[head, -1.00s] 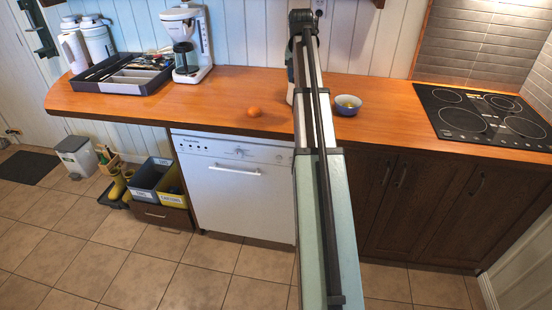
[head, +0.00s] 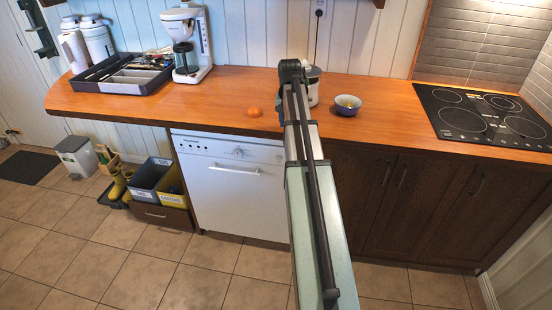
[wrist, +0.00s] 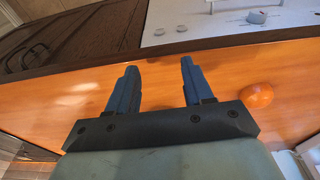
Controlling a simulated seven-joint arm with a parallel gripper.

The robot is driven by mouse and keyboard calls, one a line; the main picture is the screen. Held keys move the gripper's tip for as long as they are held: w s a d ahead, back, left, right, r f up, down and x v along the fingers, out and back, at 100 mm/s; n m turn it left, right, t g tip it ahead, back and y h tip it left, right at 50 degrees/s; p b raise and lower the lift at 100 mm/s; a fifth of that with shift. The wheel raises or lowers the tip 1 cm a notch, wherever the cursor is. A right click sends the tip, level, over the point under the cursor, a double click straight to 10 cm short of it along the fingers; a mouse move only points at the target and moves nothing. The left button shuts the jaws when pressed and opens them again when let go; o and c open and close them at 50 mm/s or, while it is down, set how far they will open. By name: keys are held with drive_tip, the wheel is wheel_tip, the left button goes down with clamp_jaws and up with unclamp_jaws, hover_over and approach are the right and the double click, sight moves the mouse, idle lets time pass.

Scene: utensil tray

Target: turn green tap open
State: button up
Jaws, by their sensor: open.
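No green tap shows in either view. My gripper (wrist: 159,64) is open and empty in the wrist view, its two dark blue fingers apart over the orange wooden counter (wrist: 70,115). The fingertips point toward the counter edge and the white dishwasher front (wrist: 215,22). In the head view my arm reaches across the middle to the counter (head: 225,85), and its fingers are hidden there.
An orange fruit (head: 254,111) lies left of my arm; it also shows in the wrist view (wrist: 257,95). A white appliance (head: 313,85) is partly hidden behind my arm. Counter right of the bowl is clear.

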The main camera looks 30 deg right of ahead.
drive_tip(key=s+a+f+n+g, duration=0.1)
drive_tip(key=a+f, duration=0.6)
drive_tip(key=f, duration=0.6)
drive_tip(key=shift+s+y, duration=0.15)
drive_tip(key=shift+y, duration=0.25)
drive_tip(key=s+a+f+n, duration=0.1)
drive_tip(key=s+a+f, duration=0.4)
drive_tip(key=f, duration=0.4)
drive_tip(key=s+a+f+n+g, duration=0.1)
drive_tip(key=s+a+f+n, duration=0.1)
drive_tip(key=s+a+f, duration=0.45)
drive_tip(key=s+a+f+n, duration=0.1)
drive_tip(key=s+a+f, duration=0.25)
drive_tip(key=f, duration=0.65)
drive_tip(key=s+a+f+n+g, duration=0.1)
drive_tip(key=s+a+f+g, duration=0.1)
drive_tip(key=s+a+f, duration=0.3)
drive_tip(key=s+a+f+n+g, duration=0.1)
drive_tip(key=s+a+f, duration=0.4)
drive_tip(key=s, duration=0.8)
drive_tip(key=s+a+f+n+g, duration=0.1)
drive_tip(key=s+a+f+g, duration=0.2)
drive_tip(key=s, duration=0.6)
drive_tip(key=a+f, duration=0.2)
drive_tip(key=a, duration=0.1)
drive_tip(key=shift+f+n+y, duration=0.3)
drive_tip(key=shift+f+n, duration=0.1)
